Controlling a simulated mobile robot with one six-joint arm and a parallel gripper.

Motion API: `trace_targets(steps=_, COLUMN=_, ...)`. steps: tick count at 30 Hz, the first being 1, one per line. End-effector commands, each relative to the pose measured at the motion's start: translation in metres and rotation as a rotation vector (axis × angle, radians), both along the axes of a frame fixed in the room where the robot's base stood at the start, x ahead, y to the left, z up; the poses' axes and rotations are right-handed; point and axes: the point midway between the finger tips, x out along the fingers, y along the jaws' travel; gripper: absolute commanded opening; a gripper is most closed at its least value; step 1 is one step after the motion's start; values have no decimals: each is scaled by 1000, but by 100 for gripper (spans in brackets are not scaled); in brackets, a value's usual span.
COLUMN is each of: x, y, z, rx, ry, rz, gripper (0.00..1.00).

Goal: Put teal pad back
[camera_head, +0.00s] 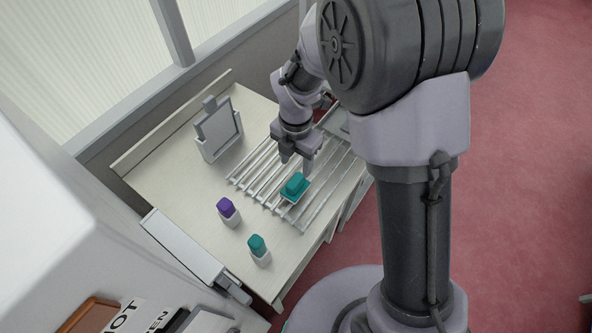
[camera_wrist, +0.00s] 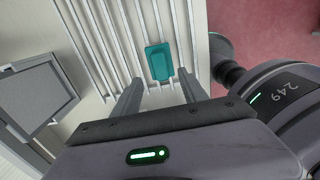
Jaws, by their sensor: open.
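The teal pad (camera_head: 295,184) lies on the pale slatted rack (camera_head: 262,168) on the table, toward the rack's front edge. A small white edge shows under it. In the wrist view the teal pad (camera_wrist: 159,62) lies ahead of the fingertips, roughly centred between them. My gripper (camera_head: 297,164) is open and empty, just behind the pad and apart from it. Its two fingers (camera_wrist: 158,90) stand on either side in the wrist view. A second teal piece (camera_head: 257,244) stands upright in a small white holder at the table's near end.
A purple piece (camera_head: 225,206) stands in a white holder left of the rack. A grey framed panel (camera_head: 218,129) stands upright at the back left. A long white box (camera_head: 182,249) lies along the table's left edge. Bare tabletop (camera_head: 185,178) shows between them.

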Motion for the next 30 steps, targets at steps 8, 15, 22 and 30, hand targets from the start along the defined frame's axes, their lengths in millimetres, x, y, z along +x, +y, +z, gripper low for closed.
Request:
trace_targets(steps=8, x=0, y=0, z=32, rx=0, ry=0, rz=1, gripper=50)
trace_targets(steps=15, x=-27, y=-31, z=123, rx=112, ry=-100, rz=-717, gripper=50)
trace_targets(steps=22, x=-129, y=-75, z=221, rx=513, ry=-57, rz=-2138, gripper=50)
trace_targets(steps=30, x=-177, y=-83, z=232, rx=766, ry=140, rz=-2761, gripper=50)
